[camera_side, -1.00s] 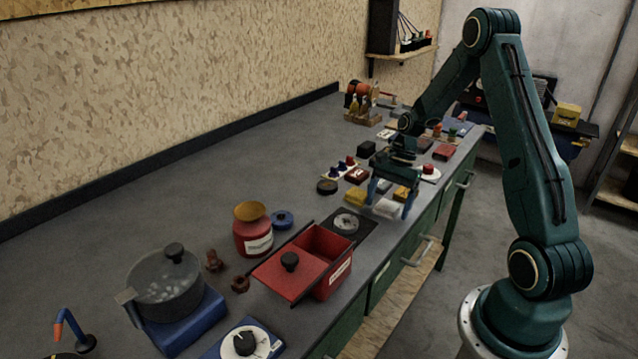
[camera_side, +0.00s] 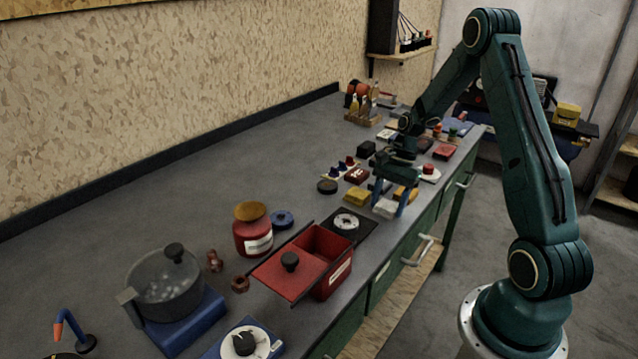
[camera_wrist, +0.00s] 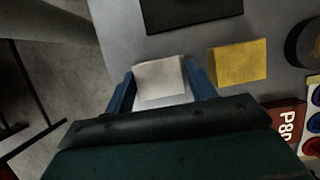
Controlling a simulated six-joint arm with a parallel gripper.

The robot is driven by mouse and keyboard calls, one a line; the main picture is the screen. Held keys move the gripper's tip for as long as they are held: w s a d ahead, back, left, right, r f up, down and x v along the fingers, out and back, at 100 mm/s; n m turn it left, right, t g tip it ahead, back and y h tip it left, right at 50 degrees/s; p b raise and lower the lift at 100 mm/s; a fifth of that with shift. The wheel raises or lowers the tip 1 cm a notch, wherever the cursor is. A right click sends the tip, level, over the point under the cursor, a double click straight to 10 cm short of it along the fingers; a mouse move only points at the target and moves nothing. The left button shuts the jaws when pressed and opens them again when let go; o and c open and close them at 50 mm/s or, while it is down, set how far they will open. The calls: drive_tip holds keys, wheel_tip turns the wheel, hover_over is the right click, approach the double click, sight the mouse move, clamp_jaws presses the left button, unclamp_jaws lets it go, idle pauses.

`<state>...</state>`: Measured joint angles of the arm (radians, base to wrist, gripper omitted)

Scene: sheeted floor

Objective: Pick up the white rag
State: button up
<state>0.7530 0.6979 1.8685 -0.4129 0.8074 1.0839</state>
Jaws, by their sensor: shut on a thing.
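The white rag (camera_side: 385,209) is a small, pale folded square near the front edge of the grey workbench (camera_side: 170,215). My gripper (camera_side: 388,203) points down over it, with its blue fingers shut on opposite sides of the rag. In the wrist view the white rag (camera_wrist: 159,77) sits between the two blue fingers (camera_wrist: 160,84), and my gripper body hides its near part. The rag looks to be at bench height; I cannot tell if any gap is under it.
A yellow folded cloth (camera_side: 357,197) lies close beside the rag. A black plate with a white dial (camera_side: 346,222) and a red open box (camera_side: 328,243) stand nearer the camera. Small blocks crowd the bench behind my gripper. The bench's left middle is clear.

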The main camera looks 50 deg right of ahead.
sight(383, 204)
drive_tip(key=shift+r, duration=0.15)
wheel_tip(383, 204, up, 20)
idle(0.7)
idle(0.4)
drive_tip(key=o, duration=0.4)
drive_tip(key=shift+c, duration=1.4)
drive_tip(key=w+a+f, duration=0.1)
drive_tip(key=w+a, duration=0.5)
drive_tip(key=a, duration=0.3)
drive_tip(key=w+a+f, duration=0.1)
drive_tip(key=w+a, duration=0.5)
drive_tip(key=a, duration=0.4)
drive_tip(key=w+a+f, duration=0.1)
drive_tip(key=w+a, duration=0.5)
drive_tip(key=a, duration=0.4)
drive_tip(key=shift+a, duration=0.25)
